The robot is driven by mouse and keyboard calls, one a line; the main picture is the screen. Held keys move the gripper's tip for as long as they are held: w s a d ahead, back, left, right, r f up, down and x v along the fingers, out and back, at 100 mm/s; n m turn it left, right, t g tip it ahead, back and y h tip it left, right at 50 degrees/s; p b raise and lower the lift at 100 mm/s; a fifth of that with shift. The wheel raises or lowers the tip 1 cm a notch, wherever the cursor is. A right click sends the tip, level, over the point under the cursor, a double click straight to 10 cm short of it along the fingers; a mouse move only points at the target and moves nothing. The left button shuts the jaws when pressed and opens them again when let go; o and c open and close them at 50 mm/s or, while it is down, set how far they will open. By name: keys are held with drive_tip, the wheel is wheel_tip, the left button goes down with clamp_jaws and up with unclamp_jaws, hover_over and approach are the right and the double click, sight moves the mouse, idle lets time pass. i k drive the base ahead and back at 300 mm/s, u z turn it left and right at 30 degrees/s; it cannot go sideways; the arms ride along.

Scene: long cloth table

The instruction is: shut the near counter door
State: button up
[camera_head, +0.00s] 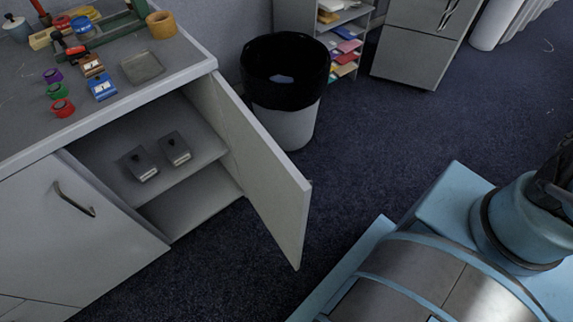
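The near counter door (262,171) is a pale panel standing wide open. It is hinged near the counter's right front corner and swings out over the carpet, with its free edge toward me. The open cabinet (196,205) beside it shows an inner shelf with two small grey boxes, one left (139,164) and one right (175,149). A dark part at the right picture edge, above my blue arm, may be my gripper. It is cut off and its fingers cannot be made out. It is well apart from the door.
A closed door with a curved handle (75,200) is left of the opening. Small items and a grey tray (142,67) are on the countertop (118,98). A black-topped bin (286,122) stands behind the open door. Carpet (370,140) is clear to the door's right.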

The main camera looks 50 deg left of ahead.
sight(279, 193)
drive_tip(key=u, duration=0.05)
drive_tip(key=i, duration=2.7)
drive_tip(key=u, duration=4.75)
